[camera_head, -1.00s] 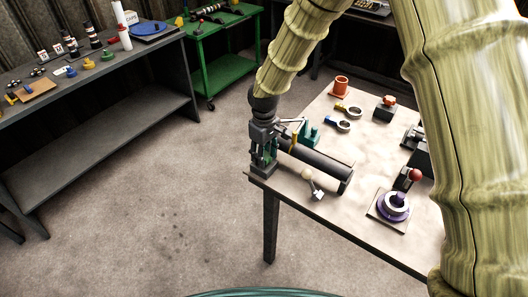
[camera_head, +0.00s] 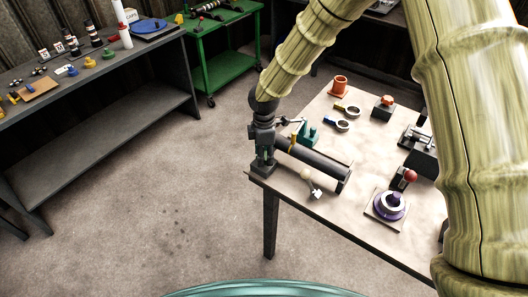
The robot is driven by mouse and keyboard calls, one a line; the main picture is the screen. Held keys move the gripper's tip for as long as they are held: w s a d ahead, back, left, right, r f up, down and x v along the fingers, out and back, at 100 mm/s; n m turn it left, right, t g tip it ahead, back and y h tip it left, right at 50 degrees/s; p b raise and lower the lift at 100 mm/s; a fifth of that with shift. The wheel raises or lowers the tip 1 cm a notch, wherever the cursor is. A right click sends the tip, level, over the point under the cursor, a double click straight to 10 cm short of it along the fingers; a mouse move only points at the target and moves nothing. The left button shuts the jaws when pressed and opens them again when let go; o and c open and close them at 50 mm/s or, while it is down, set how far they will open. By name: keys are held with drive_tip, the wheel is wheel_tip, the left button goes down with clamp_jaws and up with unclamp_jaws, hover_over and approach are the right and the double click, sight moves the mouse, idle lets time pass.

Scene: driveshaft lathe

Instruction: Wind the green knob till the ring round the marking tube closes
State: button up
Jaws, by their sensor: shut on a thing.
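My gripper (camera_head: 263,157) points down at the near left corner of the light-topped table. It is shut on the green knob, of which only a small dark green patch shows between the fingers. The marking tube seems to be the long dark cylinder (camera_head: 318,164) that lies just right of my gripper, along the table's near edge. The ring round it cannot be made out clearly, so its gap cannot be judged. My gripper hides much of the tube's left end.
A teal block (camera_head: 308,136) stands behind the tube, and a pale-knobbed lever (camera_head: 311,183) is in front of it. A purple ring piece (camera_head: 391,205), two ringed tools and an orange cup (camera_head: 340,85) are on the table (camera_head: 350,215). Open floor lies to the left.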

drive_tip(key=shift+n, duration=0.9)
drive_tip(key=o, duration=1)
drive_tip(key=shift+o, duration=0.2)
drive_tip(key=shift+r, duration=0.1)
wheel_tip(320, 180, up, 12)
